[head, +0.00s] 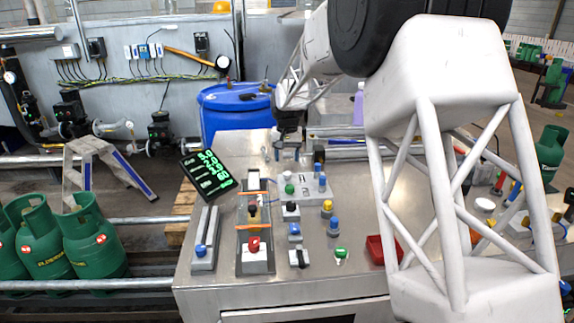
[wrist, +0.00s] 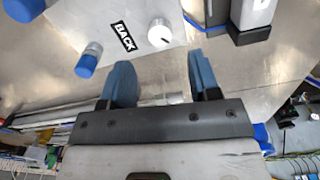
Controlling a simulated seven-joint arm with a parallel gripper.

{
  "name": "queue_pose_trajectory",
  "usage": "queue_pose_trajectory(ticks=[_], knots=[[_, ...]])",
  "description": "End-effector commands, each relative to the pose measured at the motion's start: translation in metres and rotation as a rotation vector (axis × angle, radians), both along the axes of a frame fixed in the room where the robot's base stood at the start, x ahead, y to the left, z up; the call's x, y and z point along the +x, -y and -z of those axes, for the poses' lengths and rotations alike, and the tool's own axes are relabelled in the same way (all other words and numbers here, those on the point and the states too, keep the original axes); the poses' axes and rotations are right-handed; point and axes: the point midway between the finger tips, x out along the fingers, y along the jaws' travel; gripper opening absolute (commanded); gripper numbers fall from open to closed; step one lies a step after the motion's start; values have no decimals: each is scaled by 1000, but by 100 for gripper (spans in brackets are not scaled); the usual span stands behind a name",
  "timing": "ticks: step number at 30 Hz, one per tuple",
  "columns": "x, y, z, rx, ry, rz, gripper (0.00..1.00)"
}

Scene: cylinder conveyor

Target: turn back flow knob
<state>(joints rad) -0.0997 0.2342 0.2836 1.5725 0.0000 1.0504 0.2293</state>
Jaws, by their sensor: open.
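The back flow knob (wrist: 160,33) is a small round silver-white dial with a dark mark, on a pale plate beside a black "BACK" label (wrist: 124,36) in the wrist view. In the head view the knob (head: 288,175) is small, at the back of the control panel. My gripper (wrist: 158,60) has two blue fingers, open and empty. The knob lies just beyond the fingertips, roughly between them, with no visible contact. In the head view my gripper (head: 287,153) points down just behind the knob plate.
The steel panel (head: 340,277) carries several other buttons and a red tray (head: 376,250).

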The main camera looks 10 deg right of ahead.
Motion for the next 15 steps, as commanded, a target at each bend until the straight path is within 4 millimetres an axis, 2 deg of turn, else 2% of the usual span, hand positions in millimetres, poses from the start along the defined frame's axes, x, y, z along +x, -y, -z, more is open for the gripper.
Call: queue_pose_trajectory(ticks=[6,15], knots=[[0,0,-13,0,0,0,56],[0,0,-15,0,-1,0,56]])
